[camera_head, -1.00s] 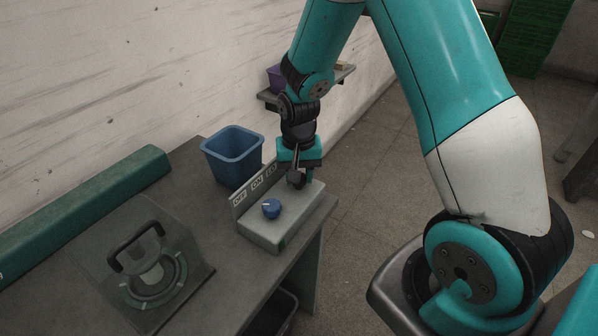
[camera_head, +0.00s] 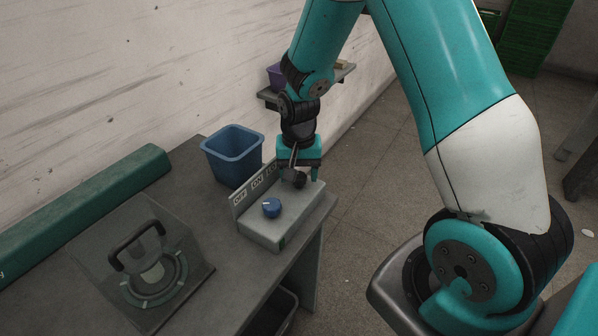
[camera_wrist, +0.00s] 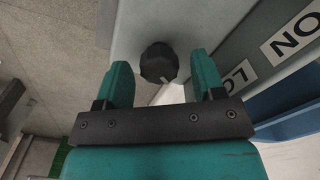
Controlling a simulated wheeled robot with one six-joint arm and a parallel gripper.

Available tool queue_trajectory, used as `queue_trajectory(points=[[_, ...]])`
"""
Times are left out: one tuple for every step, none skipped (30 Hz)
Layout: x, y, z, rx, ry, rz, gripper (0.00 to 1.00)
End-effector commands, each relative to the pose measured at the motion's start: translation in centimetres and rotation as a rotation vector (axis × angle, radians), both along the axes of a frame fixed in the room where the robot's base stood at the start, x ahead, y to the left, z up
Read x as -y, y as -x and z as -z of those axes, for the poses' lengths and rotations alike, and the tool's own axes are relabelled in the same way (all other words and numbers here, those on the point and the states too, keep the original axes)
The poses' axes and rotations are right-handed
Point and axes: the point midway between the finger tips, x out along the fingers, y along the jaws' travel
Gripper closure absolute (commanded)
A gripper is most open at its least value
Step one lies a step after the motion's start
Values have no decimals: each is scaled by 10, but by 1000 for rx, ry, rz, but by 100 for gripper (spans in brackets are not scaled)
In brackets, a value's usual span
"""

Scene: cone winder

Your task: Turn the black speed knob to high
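The black speed knob (camera_wrist: 159,62) sits on a grey control box (camera_head: 270,234) and shows in the wrist view between my fingers. A short pale mark shows at its lower edge in that view. My gripper (camera_head: 298,177) is open, with one teal finger on each side of the knob and a gap to it on both sides. In the head view the knob is hidden or cannot be told from the dark parts of my gripper. A blue knob (camera_head: 271,208) stands on the same box, left of my gripper.
A label strip (camera_head: 240,199) with OFF, ON and a partly hidden LO stands along the box's back edge. A blue bin (camera_head: 233,158) is behind it. A clear cover with a black handle (camera_head: 137,248) is on the table's left. A purple container (camera_head: 274,76) is on a shelf.

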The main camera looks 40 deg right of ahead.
Motion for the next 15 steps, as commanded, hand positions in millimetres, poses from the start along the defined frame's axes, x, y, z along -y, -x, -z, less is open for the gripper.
queue_trajectory(points=[[0,0,0,-1,-1,-1,37],[0,0,0,-1,-1,-1,37],[0,0,0,-1,0,-1,37],[0,0,-1,-1,-1,-1,37],[0,0,-2,-1,-1,-1,37],[0,0,-4,0,0,-1,37],[0,0,-7,1,-1,-1,37],[0,0,-11,1,0,-1,37],[0,0,-17,2,0,-1,37],[0,0,-23,4,0,-1,37],[0,0,-29,4,0,-1,37],[0,-1,-39,5,0,-1,37],[0,-1,-46,6,0,-1,37],[0,-1,-54,6,0,-1,37],[0,-1,-65,6,0,-1,37]])
